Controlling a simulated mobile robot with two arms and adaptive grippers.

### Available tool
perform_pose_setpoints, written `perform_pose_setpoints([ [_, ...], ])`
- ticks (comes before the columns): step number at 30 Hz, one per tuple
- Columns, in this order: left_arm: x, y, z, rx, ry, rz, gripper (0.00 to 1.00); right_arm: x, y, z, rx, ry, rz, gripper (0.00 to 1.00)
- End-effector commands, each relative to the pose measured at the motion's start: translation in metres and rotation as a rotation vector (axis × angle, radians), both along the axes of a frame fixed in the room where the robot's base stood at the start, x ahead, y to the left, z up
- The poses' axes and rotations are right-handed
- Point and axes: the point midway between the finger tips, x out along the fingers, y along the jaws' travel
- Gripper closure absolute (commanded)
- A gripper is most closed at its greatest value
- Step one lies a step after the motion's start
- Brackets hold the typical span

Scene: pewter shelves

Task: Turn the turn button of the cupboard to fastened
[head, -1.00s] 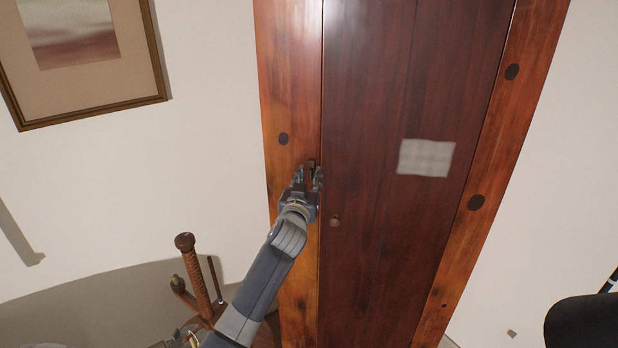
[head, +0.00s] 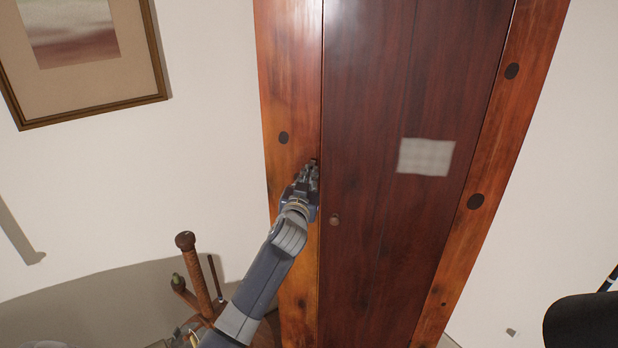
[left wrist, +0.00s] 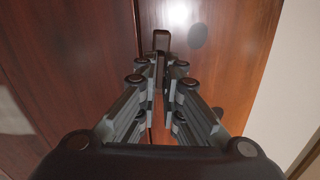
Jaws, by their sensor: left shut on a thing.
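The tall red-brown cupboard (head: 372,110) has its dark door shut against the orange-brown frame post (head: 285,80). The turn button is a small dark bar on the post beside the door seam; it shows in the left wrist view (left wrist: 161,40) and only its tip shows in the head view (head: 315,161). It stands roughly in line with the seam and does not visibly cross the door. My left gripper (head: 309,172) is shut on the turn button; its fingers (left wrist: 160,72) hide the button's lower part. My right gripper is not in view.
A small round door knob (head: 335,220) sits just right of and below my left gripper. A pale patch (head: 426,157) is on the door. A wooden stand with a knobbed post (head: 200,275) is close left of my left arm. A framed picture (head: 85,110) hangs at upper left.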

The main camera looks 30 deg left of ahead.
Motion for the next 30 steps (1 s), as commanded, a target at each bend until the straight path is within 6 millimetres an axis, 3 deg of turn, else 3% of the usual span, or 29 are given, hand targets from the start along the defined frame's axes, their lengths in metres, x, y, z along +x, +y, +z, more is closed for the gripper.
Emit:
perform_pose_setpoints([
  [30, 0.001, -0.003, -0.001, 0.866, 0.36, -0.002, 1.0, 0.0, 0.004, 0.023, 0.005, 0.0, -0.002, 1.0],
])
